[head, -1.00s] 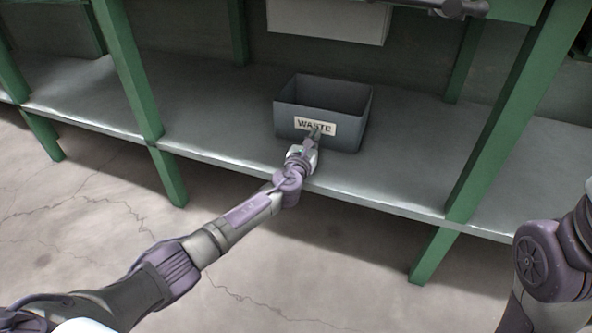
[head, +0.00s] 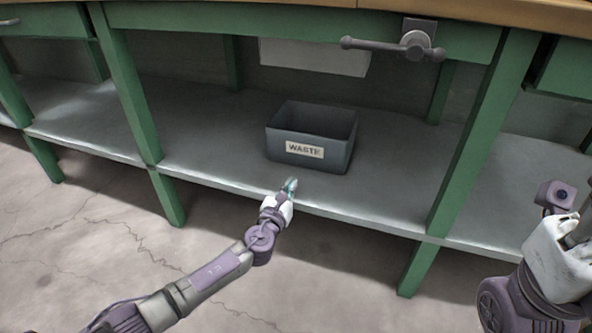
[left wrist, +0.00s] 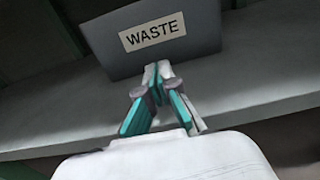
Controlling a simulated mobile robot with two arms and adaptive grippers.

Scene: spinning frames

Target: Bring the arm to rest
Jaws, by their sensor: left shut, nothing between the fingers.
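My left gripper (head: 290,186) is in front of the lower shelf's front edge, apart from the grey waste bin (head: 310,135). In the left wrist view its fingers (left wrist: 157,72) are shut with nothing between them, and the bin's labelled front (left wrist: 165,40) stands beyond the tips. My right arm shows at the lower right of the head view with a pale gripper body (head: 560,258); its fingertips cannot be made out.
The bin stands upright on the grey lower shelf (head: 210,140) of a green workbench. Green legs (head: 130,90) stand left and right (head: 470,150). A vise (head: 415,43) hangs at the bench's front edge. Cracked floor (head: 80,240) in front is clear.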

